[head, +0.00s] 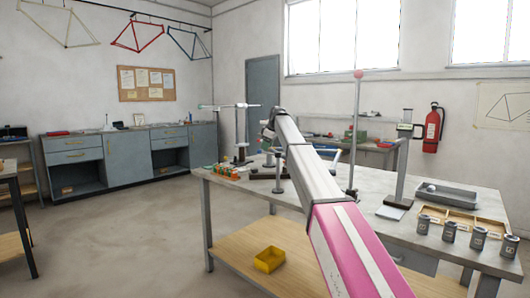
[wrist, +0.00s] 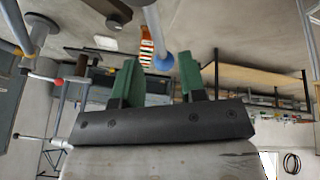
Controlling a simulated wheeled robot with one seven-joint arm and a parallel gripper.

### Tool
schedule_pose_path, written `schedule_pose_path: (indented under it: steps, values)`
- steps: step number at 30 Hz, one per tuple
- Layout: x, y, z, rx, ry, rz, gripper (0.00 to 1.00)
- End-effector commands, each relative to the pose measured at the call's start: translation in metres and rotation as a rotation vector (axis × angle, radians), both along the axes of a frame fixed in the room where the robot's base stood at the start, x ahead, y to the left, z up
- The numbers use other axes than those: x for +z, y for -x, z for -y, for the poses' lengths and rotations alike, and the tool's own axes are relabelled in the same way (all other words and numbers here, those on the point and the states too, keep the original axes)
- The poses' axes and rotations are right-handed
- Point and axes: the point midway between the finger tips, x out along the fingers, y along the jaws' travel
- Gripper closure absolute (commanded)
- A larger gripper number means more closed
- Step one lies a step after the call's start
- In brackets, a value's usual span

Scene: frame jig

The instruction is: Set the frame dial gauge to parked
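I cannot make out the frame dial gauge with certainty in either view; my arm covers part of the workbench (head: 232,185). My gripper (wrist: 160,75) shows two green fingers spread apart in the wrist view. A blue ball (wrist: 163,61) on the end of a grey rod shows between the fingertips, and the fingers are not closed on it. I cannot tell how far beyond the tips it is. In the head view my gripper is mostly hidden by my arm, above the left part of the workbench.
A tall rod with a red ball (head: 358,75) and a height gauge (head: 404,150) stand on the workbench. A post with a crossbar (head: 237,128) stands left of my arm. Metal cups (head: 449,232) and a wooden tray (head: 458,220) lie right. The floor at left is clear.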

Motion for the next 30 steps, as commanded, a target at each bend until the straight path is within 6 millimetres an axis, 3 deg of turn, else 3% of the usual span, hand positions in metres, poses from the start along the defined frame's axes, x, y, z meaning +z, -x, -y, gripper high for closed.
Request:
schedule_pose_path:
  steps: [6, 16, 19, 20, 30]
  values:
    - [-0.027, -0.008, -0.010, 0.000, 0.000, 0.000, 0.62]
    - [-0.032, -0.009, -0.011, 0.000, 0.000, 0.000, 0.62]
    - [-0.032, -0.009, -0.011, 0.000, 0.000, 0.000, 0.95]
    - [-0.032, -0.009, -0.011, 0.000, 0.000, 0.000, 1.00]
    - [-0.030, -0.011, -0.014, -0.006, -0.007, 0.003, 1.00]
